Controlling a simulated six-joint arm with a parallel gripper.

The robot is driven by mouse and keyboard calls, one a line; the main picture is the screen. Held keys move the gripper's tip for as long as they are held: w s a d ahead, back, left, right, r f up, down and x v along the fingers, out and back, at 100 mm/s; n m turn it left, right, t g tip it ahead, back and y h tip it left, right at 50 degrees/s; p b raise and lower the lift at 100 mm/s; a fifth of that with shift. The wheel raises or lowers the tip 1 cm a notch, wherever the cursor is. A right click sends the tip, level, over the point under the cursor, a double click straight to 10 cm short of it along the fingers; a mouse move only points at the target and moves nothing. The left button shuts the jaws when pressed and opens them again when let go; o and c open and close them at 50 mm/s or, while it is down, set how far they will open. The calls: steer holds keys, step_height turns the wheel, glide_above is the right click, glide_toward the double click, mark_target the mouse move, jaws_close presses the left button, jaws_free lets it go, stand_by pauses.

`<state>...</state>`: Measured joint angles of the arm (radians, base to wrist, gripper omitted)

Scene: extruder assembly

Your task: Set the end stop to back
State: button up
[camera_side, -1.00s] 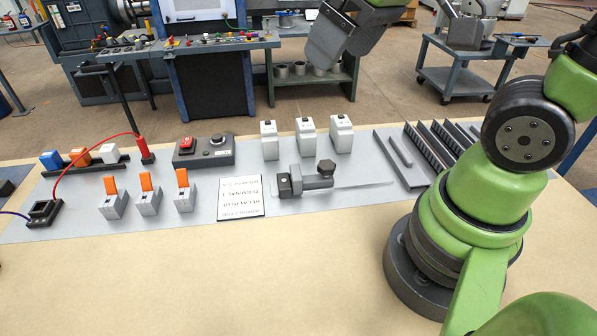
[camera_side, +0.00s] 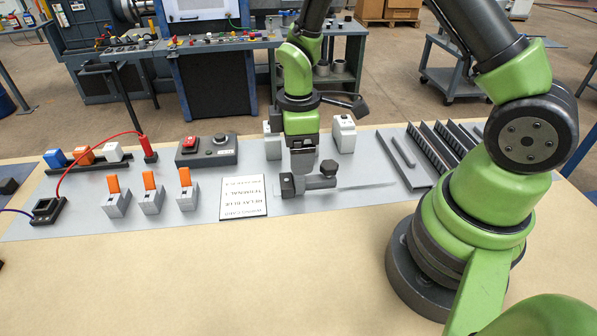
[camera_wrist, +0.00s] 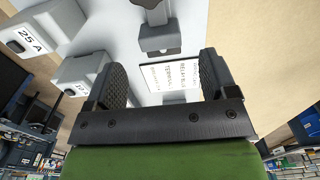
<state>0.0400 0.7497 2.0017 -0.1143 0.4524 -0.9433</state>
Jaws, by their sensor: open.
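The end stop (camera_side: 317,182) appears to be the grey block with a dark knob, lying on the grey mat at the middle of the bench. In the wrist view, part of its grey body (camera_wrist: 158,38) shows at the top, and its knob is cut by the frame edge. My gripper (camera_side: 301,170) points down just above and behind the end stop, near its left block. In the wrist view, my gripper (camera_wrist: 165,80) has its two ribbed fingers wide apart with nothing held between them. The side view does not show clearly whether the fingers touch the end stop.
A printed card (camera_side: 243,197) lies left of the end stop. White modules (camera_side: 343,134) stand behind, partly hidden by my wrist. Orange-lever switches (camera_side: 150,193) and a red-button box (camera_side: 206,150) are to the left. Slotted rails (camera_side: 432,145) lie right. The bench front is clear.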

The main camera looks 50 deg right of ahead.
mark_target(352, 181)
step_height(352, 181, down, 6)
steer(key=shift+f, duration=0.1)
steer(key=shift+c, duration=0.4)
steer(key=c, duration=1.2)
steer(key=s+d, duration=0.8)
steer(key=o, duration=1.3)
steer(key=shift+a, duration=0.1)
